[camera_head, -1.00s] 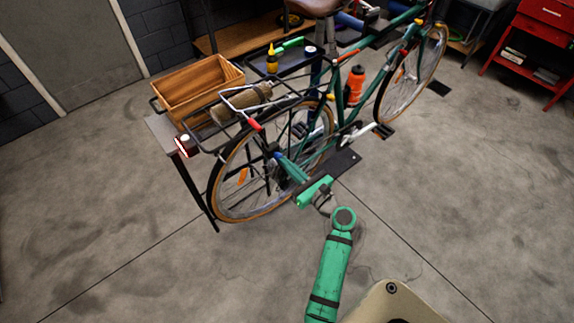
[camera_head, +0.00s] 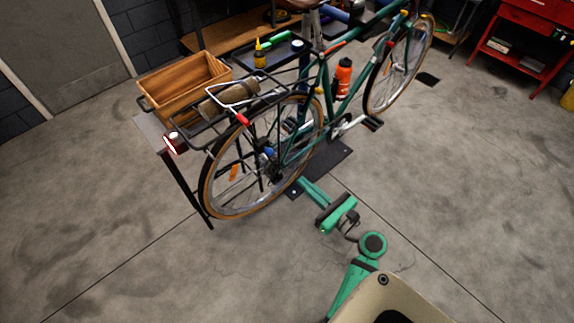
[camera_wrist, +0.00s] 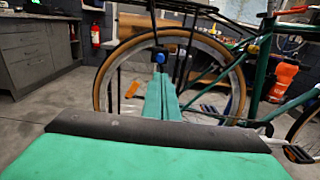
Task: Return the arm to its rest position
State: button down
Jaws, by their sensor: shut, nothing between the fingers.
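My gripper (camera_head: 301,181) is green, shut and empty. In the head view it is just right of the bicycle's rear wheel (camera_head: 207,180), over the floor, with my arm folded back toward the bottom. In the wrist view my gripper (camera_wrist: 161,76) shows its two fingers side by side, pointing at the rear wheel (camera_wrist: 240,90). A small blue part (camera_wrist: 157,57) sits on the bike near the hub, beyond the fingertips; the blue part also shows in the head view (camera_head: 268,152), apart from the fingers.
The green bicycle (camera_head: 325,85) stands upright, with a wooden crate (camera_head: 182,84) and a rolled bundle (camera_head: 230,97) near its rear rack. An orange bottle (camera_head: 342,78) is on the frame. A red shelf (camera_head: 530,45) stands at upper right. The floor at right and lower left is clear.

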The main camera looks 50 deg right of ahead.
jog(key=s+a+f+n+g+h, duration=0.1)
jog(key=s+a+f+n+g, duration=0.15)
jog(key=a+f+n, duration=0.65)
jog(key=s+a+f+n+g, duration=0.2)
jog(key=a+f+n+g, duration=0.3)
jog(key=a, duration=0.7)
jog(key=s+a+r+n+t, duration=0.1)
jog(key=s+a+r+n, duration=0.2)
jog(key=a+r+n, duration=0.2)
jog(key=s+a+r+n+t+y, duration=0.1)
jog(key=s+a+r+n+t, duration=0.1)
jog(key=s+a+r+n, duration=0.2)
jog(key=s+a+r+n+t+y, duration=0.1)
jog(key=s+a+r+n, duration=0.3)
jog(key=a+n, duration=0.5)
notch_tip(320, 180, up, 2)
jog(key=n+t, duration=0.1)
jog(key=n, duration=0.4)
jog(key=shift+s+r, duration=0.2)
jog(key=shift+s, duration=0.05)
